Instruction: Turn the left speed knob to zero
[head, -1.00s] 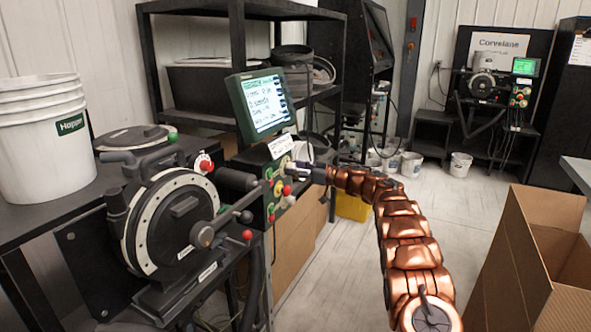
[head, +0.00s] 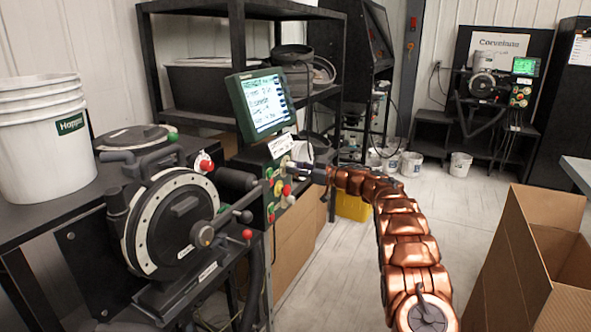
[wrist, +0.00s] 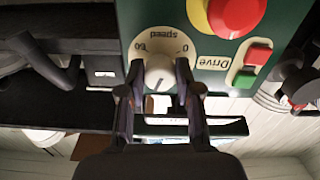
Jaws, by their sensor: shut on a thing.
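In the wrist view, which shows the panel upside down, a pale round speed knob (wrist: 158,72) sits on the green control panel (wrist: 215,78). The word "speed" and the marks "60" and "0" are printed around it. My gripper (wrist: 159,75) has one finger on each side of the knob and is shut on it. Where the knob points is hard to tell. In the head view, my gripper (head: 298,168) reaches the panel (head: 271,193) from the right, below the tilted screen (head: 262,103), and hides the knob.
A red button on a yellow base (wrist: 233,12) and a red-and-green Drive switch (wrist: 251,64) are close to the knob. The round seed meter (head: 170,222) stands left of the panel. An open cardboard box (head: 530,270) stands at right; floor between is clear.

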